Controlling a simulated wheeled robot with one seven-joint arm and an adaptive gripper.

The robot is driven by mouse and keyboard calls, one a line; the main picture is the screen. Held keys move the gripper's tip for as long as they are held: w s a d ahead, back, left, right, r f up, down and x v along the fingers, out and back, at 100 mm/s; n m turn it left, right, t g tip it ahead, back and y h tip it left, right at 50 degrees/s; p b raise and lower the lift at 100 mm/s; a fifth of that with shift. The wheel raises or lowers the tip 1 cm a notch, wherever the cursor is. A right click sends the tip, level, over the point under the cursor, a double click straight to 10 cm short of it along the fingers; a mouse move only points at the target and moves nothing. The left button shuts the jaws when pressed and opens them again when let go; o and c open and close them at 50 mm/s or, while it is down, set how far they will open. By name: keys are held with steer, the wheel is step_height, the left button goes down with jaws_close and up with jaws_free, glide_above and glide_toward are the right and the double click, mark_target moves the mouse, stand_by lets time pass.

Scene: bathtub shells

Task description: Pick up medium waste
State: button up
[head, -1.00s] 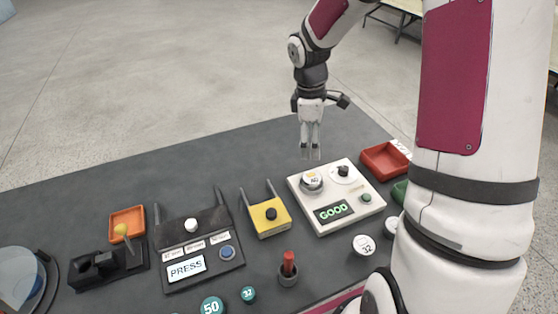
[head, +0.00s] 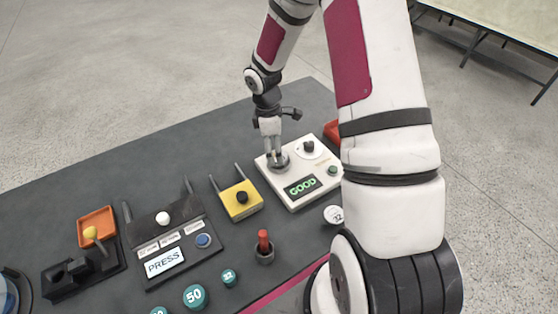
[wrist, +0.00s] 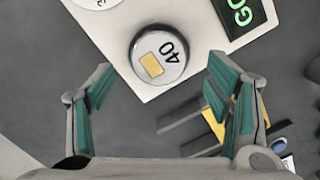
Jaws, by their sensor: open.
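A round silver-rimmed piece with a white top marked 40 and a gold patch (wrist: 158,57) sits on the white tester (head: 318,196), whose screen reads GOOD. In the head view this piece (head: 283,163) is partly hidden by my fingers. My gripper (head: 273,160) is over it at the tester's far left corner. In the wrist view my gripper (wrist: 160,68) is open, its green-padded fingers spread to either side of the piece. Whether the pads touch it I cannot tell. No label in view reads "medium waste".
A yellow device (head: 240,203) and a black PRESS station (head: 172,245) stand left of the tester. A white piece marked 32 (head: 333,215), a red-topped holder (head: 264,250) and teal pieces (head: 195,297) lie nearer. A red tray (head: 332,131) is partly behind my arm.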

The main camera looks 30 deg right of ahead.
steer(key=shift+s+d+f, duration=0.1)
steer(key=shift+d+f, duration=0.05)
steer(key=shift+f, duration=0.65)
steer(key=shift+d+f, duration=0.15)
steer(key=shift+f, duration=0.6)
steer(key=c, duration=1.4)
